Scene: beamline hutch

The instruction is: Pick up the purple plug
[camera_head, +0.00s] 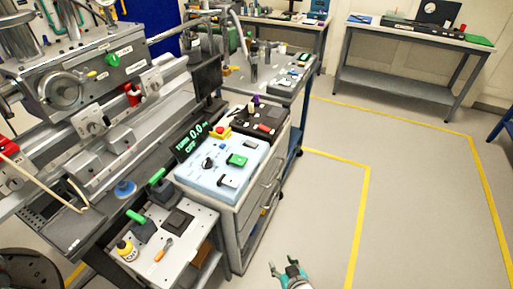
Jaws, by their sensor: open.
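A small purple thing (257,99), likely the purple plug, stands at the back of a black tray (243,122) on the drawer cabinet. It is too small to make out its shape. A dark upright thing stands just left of it. My gripper (282,263) is at the bottom edge of the view, over the floor right of the cabinet. Its teal-tipped fingers are apart and nothing shows between them. It is well apart from the purple thing.
The drawer cabinet (240,209) also bears a pale blue panel (200,178) with a green block and a red button. A lathe-like machine (75,85) fills the left. A grey cart (160,205) stands in front. The floor (325,215) on the right is clear.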

